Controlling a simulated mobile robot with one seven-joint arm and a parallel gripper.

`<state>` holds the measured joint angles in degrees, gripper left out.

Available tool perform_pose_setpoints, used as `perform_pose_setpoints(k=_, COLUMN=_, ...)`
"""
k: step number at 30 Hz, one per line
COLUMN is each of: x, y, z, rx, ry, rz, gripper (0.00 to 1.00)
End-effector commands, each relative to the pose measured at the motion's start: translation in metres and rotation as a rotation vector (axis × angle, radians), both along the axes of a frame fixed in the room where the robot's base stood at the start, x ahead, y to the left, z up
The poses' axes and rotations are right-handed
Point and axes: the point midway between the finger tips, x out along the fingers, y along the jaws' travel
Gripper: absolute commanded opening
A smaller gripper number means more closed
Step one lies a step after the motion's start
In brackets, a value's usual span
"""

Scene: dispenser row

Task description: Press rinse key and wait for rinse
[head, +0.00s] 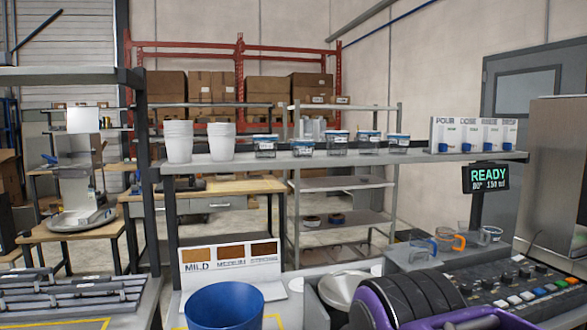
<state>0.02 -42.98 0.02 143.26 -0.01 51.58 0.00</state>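A dark key panel (515,288) lies at the lower right, with rows of small white, grey, green, orange and blue keys. The key labels are too small to read, so I cannot tell which one is the rinse key. A small black display (485,179) on a post above the panel reads READY in green, with a smaller line below that I cannot read surely. A dark ribbed, purple-edged body in front of the panel's left end, likely part of my arm, hides some of that area. I cannot make out my gripper's fingers.
A blue bin (225,306) stands at the bottom centre beside a sample card (230,263) marked MILD. Clear cups with coloured handles (447,240) stand behind the panel. A shelf (340,160) above holds white cup stacks (179,141) and lidded tubs (337,142).

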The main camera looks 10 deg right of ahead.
Motion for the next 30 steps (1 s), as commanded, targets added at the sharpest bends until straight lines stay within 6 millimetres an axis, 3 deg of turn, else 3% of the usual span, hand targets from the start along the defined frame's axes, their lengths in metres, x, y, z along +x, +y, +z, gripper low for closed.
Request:
perform_pose_setpoints(k=7, x=0.0002, y=0.0000, z=0.0001, rx=0.000, ry=0.000, rz=0.000, gripper=0.46)
perform_pose_setpoints(k=15, x=0.0002, y=0.0000, z=0.0001, rx=0.000, ry=0.000, rz=0.000, gripper=0.00)
perform_pose_setpoints(k=30, x=0.0002, y=0.0000, z=0.0001, rx=0.000, ry=-0.001, rz=0.000, gripper=0.00)
